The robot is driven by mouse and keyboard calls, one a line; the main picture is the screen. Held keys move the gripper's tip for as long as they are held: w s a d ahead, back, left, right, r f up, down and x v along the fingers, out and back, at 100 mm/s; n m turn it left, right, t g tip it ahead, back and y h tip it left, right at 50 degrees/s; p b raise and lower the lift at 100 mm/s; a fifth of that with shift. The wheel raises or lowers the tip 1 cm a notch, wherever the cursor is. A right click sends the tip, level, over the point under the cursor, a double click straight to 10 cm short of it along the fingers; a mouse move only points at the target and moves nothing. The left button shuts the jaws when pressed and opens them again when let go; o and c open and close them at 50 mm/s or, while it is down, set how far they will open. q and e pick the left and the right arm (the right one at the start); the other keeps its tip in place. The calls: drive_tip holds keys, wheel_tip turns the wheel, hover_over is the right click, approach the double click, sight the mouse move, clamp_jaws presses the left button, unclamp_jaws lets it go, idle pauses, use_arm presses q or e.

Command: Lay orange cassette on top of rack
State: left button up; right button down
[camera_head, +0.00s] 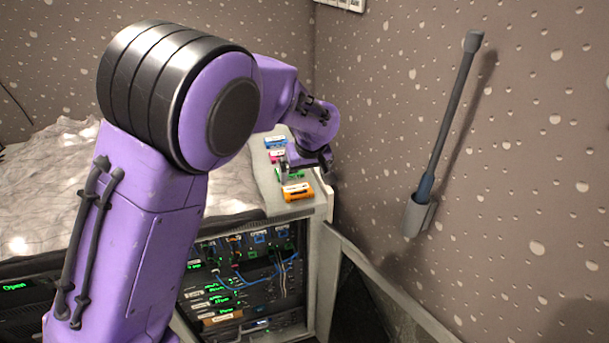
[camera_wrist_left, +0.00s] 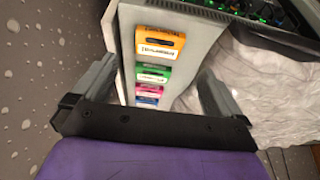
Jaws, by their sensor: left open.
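The orange cassette (camera_head: 297,192) lies flat on the white top of the rack (camera_head: 322,194), at the end of a row of cassettes near the front edge. In the left wrist view the orange cassette (camera_wrist_left: 160,42) is the farthest up, its pale label showing. My left gripper (camera_head: 291,165) is over the row, just behind the orange cassette in the head view. In the wrist view my left gripper (camera_wrist_left: 157,76) is open, its two fingers wide apart on either side of the row, with nothing held. My right gripper is not in view.
Green (camera_wrist_left: 153,73), pink (camera_head: 277,156) and blue (camera_head: 275,141) cassettes lie behind the orange one. A crumpled pale cover (camera_head: 45,190) is left of the rack. Cables (camera_head: 245,275) hang on the rack's front. A wall stands close on the right, with a wand in a holder (camera_head: 419,214).

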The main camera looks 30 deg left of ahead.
use_arm(q)
drive_tip(key=s+d+f+m+h, duration=0.1)
drive_tip(key=s+f, duration=0.3)
drive_tip(key=f, duration=0.5)
drive_tip(key=s+d+f+h, duration=0.15)
drive_tip(key=s+f, duration=0.25)
drive_tip(key=f, duration=0.5)
drive_tip(key=s+d+f+m, duration=0.1)
drive_tip(key=s+d+f, duration=0.1)
drive_tip(key=s+f, duration=0.5)
drive_tip(key=s+a+f+y, duration=0.1)
drive_tip(key=s+f, duration=0.3)
drive_tip(key=s, duration=0.6)
drive_tip(key=s+f+m+y, duration=0.1)
drive_tip(key=s+f, duration=0.3)
drive_tip(key=s, duration=0.6)
drive_tip(key=shift+a+f, duration=0.2)
drive_tip(key=shift+a, duration=0.2)
